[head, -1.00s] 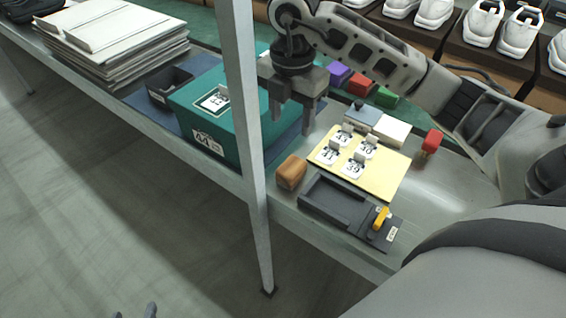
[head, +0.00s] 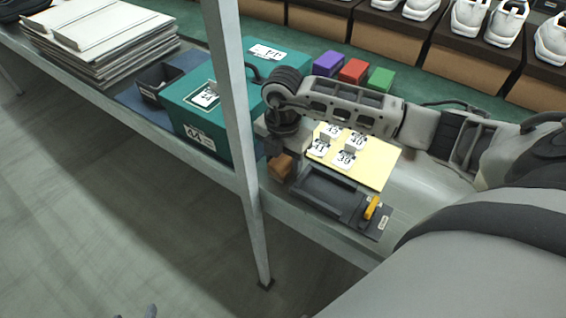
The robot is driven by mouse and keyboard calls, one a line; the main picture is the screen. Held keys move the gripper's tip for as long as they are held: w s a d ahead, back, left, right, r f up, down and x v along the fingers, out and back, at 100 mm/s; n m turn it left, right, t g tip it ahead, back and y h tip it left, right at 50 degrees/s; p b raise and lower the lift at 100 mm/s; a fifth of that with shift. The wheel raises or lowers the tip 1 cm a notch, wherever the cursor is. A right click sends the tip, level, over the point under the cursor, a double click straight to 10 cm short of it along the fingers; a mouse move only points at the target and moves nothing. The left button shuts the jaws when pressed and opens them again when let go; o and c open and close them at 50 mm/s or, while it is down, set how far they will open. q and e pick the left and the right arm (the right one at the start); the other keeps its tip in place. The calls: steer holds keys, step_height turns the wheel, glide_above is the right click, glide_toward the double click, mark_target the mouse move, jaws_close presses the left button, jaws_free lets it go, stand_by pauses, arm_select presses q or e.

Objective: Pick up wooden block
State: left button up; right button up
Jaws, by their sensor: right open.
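The wooden block (head: 281,168) is a small orange-brown block on the metal table near its front edge, just left of the dark tray. My right gripper (head: 284,156) is over it, pointing down with its jaws open. Its fingers are low around the block's top and partly hide it. I cannot tell whether they touch it. At the bottom left edge, small grey tips (head: 150,311) show, perhaps of my left gripper. Their state is unclear.
A dark tray with a yellow knob (head: 371,208) lies right of the block. A yellow board (head: 378,165) with number tags lies behind it. A teal box (head: 212,125) stands to the left. A grey post (head: 239,130) rises at the front edge.

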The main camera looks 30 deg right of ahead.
mark_target(283, 160)
steer(key=shift+f, duration=0.1)
steer(key=c, duration=0.8)
steer(key=shift+o, duration=0.2)
steer(key=shift+w+r, duration=0.1)
steer(key=shift+r, duration=0.45)
steer(key=r, duration=0.2)
steer(key=shift+s+r, duration=0.2)
steer(key=shift+r, duration=0.1)
steer(key=s+a+r, duration=0.2)
steer(key=s+r, duration=0.7)
steer(key=s, duration=0.4)
steer(key=shift+s+a+r+b, duration=0.2)
steer(key=shift+s+a+b, duration=0.1)
steer(key=shift+b, duration=0.1)
